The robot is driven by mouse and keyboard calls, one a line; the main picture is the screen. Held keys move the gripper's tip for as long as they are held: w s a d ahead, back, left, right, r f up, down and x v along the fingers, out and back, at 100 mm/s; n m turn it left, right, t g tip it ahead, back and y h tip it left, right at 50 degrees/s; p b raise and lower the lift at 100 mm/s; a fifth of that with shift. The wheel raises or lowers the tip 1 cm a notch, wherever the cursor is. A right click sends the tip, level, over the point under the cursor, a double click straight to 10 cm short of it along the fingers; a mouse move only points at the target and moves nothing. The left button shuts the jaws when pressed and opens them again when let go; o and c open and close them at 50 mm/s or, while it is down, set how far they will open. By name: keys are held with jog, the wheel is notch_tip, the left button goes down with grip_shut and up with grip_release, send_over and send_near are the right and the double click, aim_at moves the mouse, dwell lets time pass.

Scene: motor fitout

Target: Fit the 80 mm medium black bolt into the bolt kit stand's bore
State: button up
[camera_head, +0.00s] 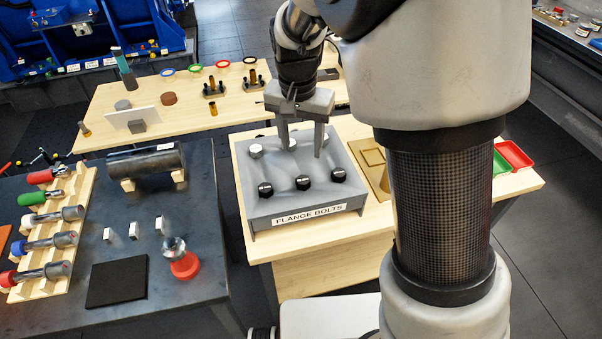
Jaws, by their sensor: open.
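The bolt kit stand (283,211) is a grey box labelled "FLANGE BOLTS" on the wooden table. Three black bolt heads stand along its front row: left (265,189), middle (303,183) and right (338,175). A white bolt head (256,151) stands at the back left, and another pale head is partly hidden by my left finger. I cannot tell which black bolt is the 80 mm medium one, nor make out an empty bore. My gripper (302,152) is open, pointing down over the stand's back half, behind the black row. It holds nothing that I can see.
My arm hides the table right of the stand, where a wooden tray (373,171) partly shows. Red (514,154) and green bins stand farther right. A dark table (187,306) with tools is at left. Another wooden table (190,128) with small parts lies behind.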

send_over(303, 179)
jog(key=f, duration=0.7)
jog(key=shift+s+a+f, duration=0.1)
jog(key=shift+s+f, duration=0.1)
jog(key=shift+s, duration=0.15)
jog(key=shift+w+f+p, duration=0.15)
jog(key=shift+f+p, duration=0.2)
jog(key=shift+f, duration=2.4)
grip_shut()
